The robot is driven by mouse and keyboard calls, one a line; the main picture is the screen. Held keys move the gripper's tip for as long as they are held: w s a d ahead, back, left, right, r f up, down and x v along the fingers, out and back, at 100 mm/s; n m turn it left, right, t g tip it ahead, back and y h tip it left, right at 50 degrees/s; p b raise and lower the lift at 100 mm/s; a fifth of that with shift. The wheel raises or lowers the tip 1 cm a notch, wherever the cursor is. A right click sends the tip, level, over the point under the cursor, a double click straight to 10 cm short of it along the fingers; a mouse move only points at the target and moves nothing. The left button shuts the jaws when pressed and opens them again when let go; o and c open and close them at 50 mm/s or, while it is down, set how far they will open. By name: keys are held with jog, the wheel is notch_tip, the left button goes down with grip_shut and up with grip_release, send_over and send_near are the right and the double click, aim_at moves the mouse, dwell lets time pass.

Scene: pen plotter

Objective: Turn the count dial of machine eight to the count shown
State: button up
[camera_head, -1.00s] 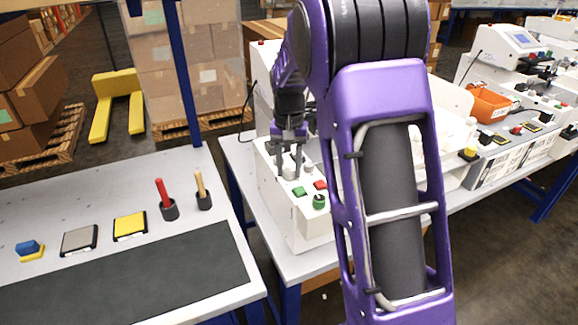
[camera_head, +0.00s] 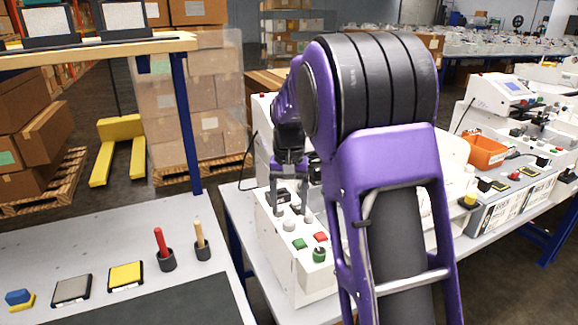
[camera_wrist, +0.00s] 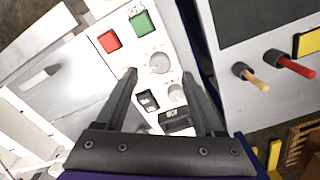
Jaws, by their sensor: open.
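A white machine with a control panel (camera_head: 283,250) stands on the table under my gripper. The wrist view shows two round pale dials on it, an upper dial (camera_wrist: 160,62) and a lower dial (camera_wrist: 176,93). I cannot read their marks or tell which is the count dial. My gripper (camera_wrist: 160,78) is open and empty. Its fingertips are on either side of the dials in that view, and I cannot tell whether they touch the panel. In the head view my gripper (camera_head: 291,212) is over the panel, with my arm hiding the machine's right part.
Beside the dials are a red button (camera_wrist: 109,41), a green button (camera_wrist: 144,22), a black switch (camera_wrist: 147,101) and a dark window (camera_wrist: 175,122). A green knob (camera_head: 319,254) is at the panel's front. A left table (camera_head: 105,240) holds pens in cups. More machines stand right.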

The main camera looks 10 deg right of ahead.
aim_at(289, 222)
notch_tip(289, 222, up, 13)
jog(key=shift+p, duration=0.4)
jog(key=shift+r, duration=0.1)
